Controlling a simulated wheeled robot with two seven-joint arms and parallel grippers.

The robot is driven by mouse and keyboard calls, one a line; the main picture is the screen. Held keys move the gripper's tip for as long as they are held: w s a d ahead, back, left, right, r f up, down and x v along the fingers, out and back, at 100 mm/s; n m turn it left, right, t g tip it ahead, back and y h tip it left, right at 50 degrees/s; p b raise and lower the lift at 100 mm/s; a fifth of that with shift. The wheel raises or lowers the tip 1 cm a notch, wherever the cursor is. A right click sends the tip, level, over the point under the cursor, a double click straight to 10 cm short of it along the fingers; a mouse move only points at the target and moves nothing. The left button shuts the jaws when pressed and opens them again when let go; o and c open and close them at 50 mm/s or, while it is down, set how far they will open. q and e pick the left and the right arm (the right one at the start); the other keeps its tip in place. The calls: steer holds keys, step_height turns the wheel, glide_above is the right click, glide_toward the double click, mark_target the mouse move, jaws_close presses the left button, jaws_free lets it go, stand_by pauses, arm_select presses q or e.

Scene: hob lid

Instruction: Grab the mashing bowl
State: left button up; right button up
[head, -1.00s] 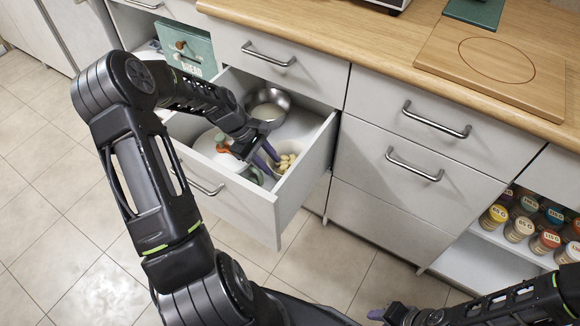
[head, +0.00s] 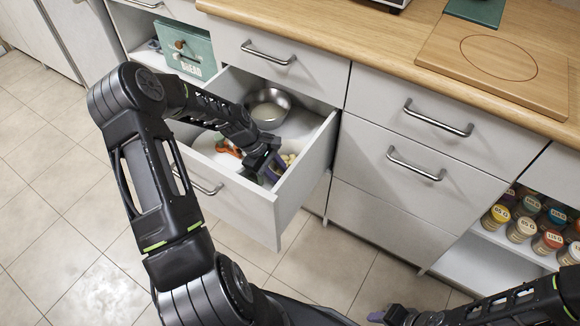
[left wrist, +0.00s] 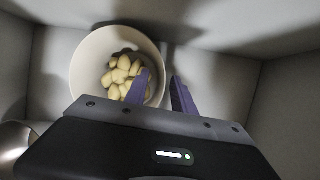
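A cream bowl (left wrist: 84,72) holding several pale yellow potato-like pieces (left wrist: 122,72) stands in the open drawer; I take it as the mashing bowl. In the head view my left gripper (head: 275,173) mostly hides it, and some pieces (head: 289,158) show beside the fingers. In the left wrist view my left gripper (left wrist: 160,76) is open. One purple finger is over the bowl's inside and the other is outside its right wall, with the rim between them. I cannot tell if they touch it. My right gripper (head: 382,314) is low at the bottom edge, its opening unclear.
The open drawer (head: 262,222) has walls close around the bowl. A metal bowl (head: 268,107) sits at its back, and an orange-red item (head: 228,147) lies left of my gripper. A wooden counter (head: 330,42) is above, with spice jars (head: 521,228) at right.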

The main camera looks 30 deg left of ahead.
arm_select(q)
steer(key=shift+c, duration=0.5)
jaws_close()
stand_by(1.2)
